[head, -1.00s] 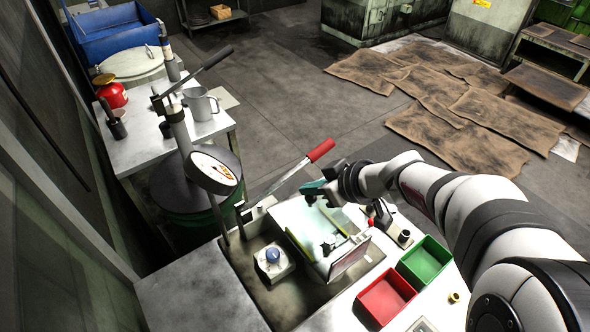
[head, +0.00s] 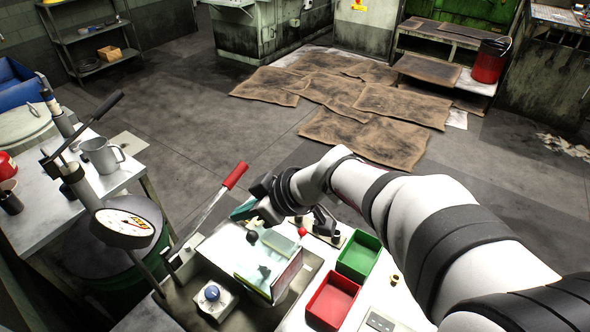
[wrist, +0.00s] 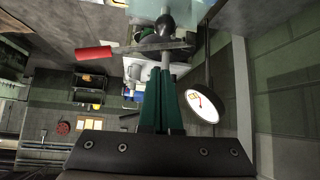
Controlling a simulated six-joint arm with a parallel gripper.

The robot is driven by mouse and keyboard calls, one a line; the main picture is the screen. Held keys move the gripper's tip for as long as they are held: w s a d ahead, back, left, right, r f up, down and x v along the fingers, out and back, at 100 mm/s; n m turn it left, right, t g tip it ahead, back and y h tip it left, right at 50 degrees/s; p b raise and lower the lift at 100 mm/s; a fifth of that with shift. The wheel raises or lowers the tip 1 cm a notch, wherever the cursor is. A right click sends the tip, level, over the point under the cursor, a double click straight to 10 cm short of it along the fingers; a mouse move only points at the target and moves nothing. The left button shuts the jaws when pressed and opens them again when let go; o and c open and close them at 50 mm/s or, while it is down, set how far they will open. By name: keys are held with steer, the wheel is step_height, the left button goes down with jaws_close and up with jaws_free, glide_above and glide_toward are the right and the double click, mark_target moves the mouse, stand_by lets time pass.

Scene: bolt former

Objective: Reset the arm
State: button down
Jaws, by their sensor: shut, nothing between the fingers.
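My gripper (head: 243,210) has teal fingers and shows in the head view above the machine on the bench, close to the lever with the red handle (head: 235,175). In the wrist view the fingers of my gripper (wrist: 166,75) lie together with nothing between them. The red handle (wrist: 93,52) is ahead and left of them there, and a round dial gauge (wrist: 201,105) is to their right. The clear-sided machine housing (head: 275,262) is below and right of my gripper in the head view, partly hidden behind reflections.
A green bin (head: 358,257) and a red bin (head: 333,300) sit on the bench at right. A press with a dial gauge (head: 124,228) stands at left, near a metal jug (head: 101,155). Brown mats (head: 350,110) lie on the open floor beyond.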

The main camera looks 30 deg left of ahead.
steer(key=s+d+r+m+t+h, duration=0.1)
steer(key=d+r+m+h, duration=0.15)
steer(key=d+m, duration=1.2)
steer(key=s+d+f+m+h, duration=0.2)
steer(key=s+d+m, duration=0.3)
steer(key=d, duration=0.6)
steer(key=s+d+f+m+h, duration=0.2)
steer(key=s+d+m, duration=0.3)
steer(key=d, duration=0.6)
steer(key=shift+s+d+f+m, duration=0.15)
steer(key=shift+s+f+m, duration=0.15)
steer(key=shift+f+m, duration=0.25)
steer(key=shift+h, duration=0.25)
